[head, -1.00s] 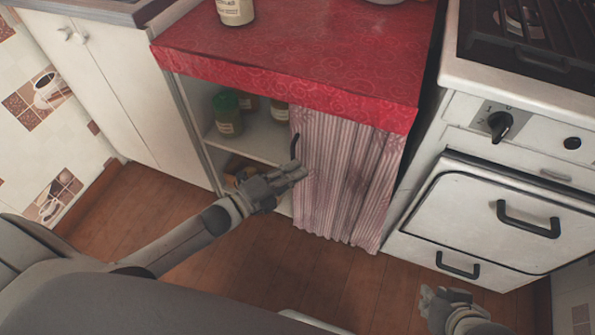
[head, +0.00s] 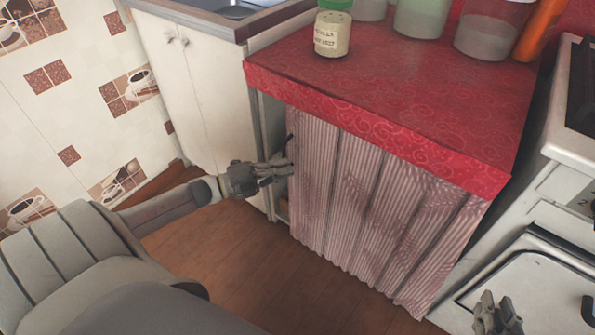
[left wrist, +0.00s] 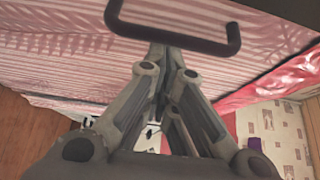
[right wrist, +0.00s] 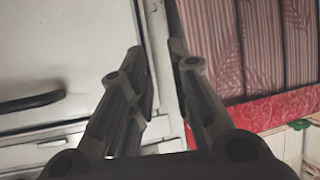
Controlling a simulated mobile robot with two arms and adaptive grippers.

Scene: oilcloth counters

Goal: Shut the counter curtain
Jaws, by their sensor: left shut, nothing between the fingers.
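The striped pinkish curtain (head: 375,205) hangs beneath the red oilcloth counter (head: 400,85) and covers nearly all of its front. A narrow strip of the shelf unit (head: 268,150) shows at the left end. The black curtain handle (head: 289,147) is at the curtain's left edge; it also shows in the left wrist view (left wrist: 190,38). My left gripper (head: 282,172) is shut and empty, its fingertips right by the handle; I cannot tell whether they touch. My right gripper (head: 497,325) is low at the right, in front of the stove. Its fingers (right wrist: 158,55) are apart and empty.
A seasoning jar (head: 332,34) and several other jars (head: 487,32) stand on the counter. A white cabinet (head: 190,85) under the sink is to the left. The white stove (head: 540,255) stands close on the right. The wooden floor (head: 240,270) in front is clear.

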